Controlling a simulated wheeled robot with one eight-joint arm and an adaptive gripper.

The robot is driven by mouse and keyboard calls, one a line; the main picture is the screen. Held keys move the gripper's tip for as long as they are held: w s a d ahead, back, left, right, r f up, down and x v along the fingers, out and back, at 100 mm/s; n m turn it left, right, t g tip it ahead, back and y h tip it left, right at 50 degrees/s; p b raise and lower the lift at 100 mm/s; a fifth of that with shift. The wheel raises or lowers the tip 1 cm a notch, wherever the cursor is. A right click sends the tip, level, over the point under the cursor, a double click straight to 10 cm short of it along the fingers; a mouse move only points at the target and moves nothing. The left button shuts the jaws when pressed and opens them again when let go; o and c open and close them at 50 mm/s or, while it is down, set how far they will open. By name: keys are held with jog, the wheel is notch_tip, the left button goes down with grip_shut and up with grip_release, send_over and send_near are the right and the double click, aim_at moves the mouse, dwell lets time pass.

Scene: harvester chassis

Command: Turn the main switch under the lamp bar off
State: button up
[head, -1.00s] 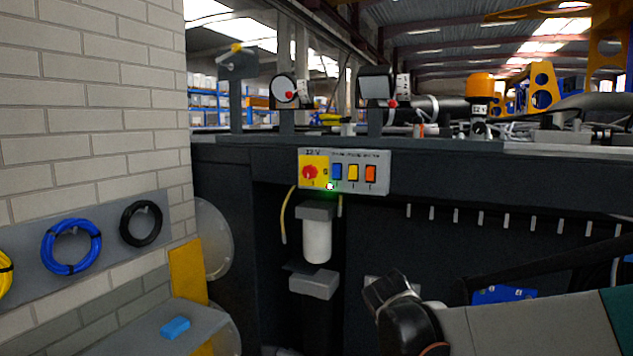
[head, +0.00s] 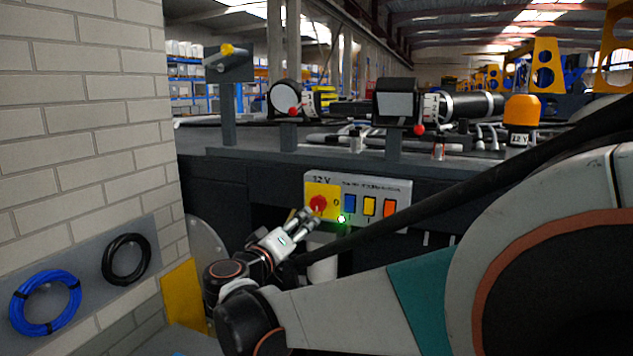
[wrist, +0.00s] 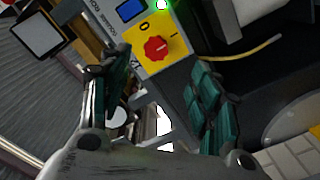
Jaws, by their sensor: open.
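The main switch is a red rotary knob (head: 318,203) on a yellow plate at the left end of a grey panel marked 12 V. It also shows in the wrist view as a red knob (wrist: 156,48), ahead of and between the finger lines. My gripper (head: 311,216) is open and empty, with its fingertips close to the knob's lower side in the head view. In the wrist view my gripper (wrist: 155,90) has its two dark green padded fingers spread apart. I cannot tell whether a fingertip touches the panel. A green light (head: 341,219) glows at the panel's lower edge.
Blue (head: 350,203), yellow (head: 369,206) and orange (head: 390,208) switches sit right of the knob. Lamps (head: 396,103) stand on the bar above, with an orange beacon (head: 522,112) at right. A brick wall (head: 80,120) with cable coils closes the left side.

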aim_at(316, 204)
jog(key=x, duration=0.4)
jog(key=r+p+x, duration=0.1)
jog(key=x, duration=0.4)
jog(key=a+p+x, duration=0.1)
jog(key=x, duration=0.3)
jog(key=shift+w+r, duration=0.2)
jog(key=shift+w, duration=0.25)
jog(key=c, duration=1.1)
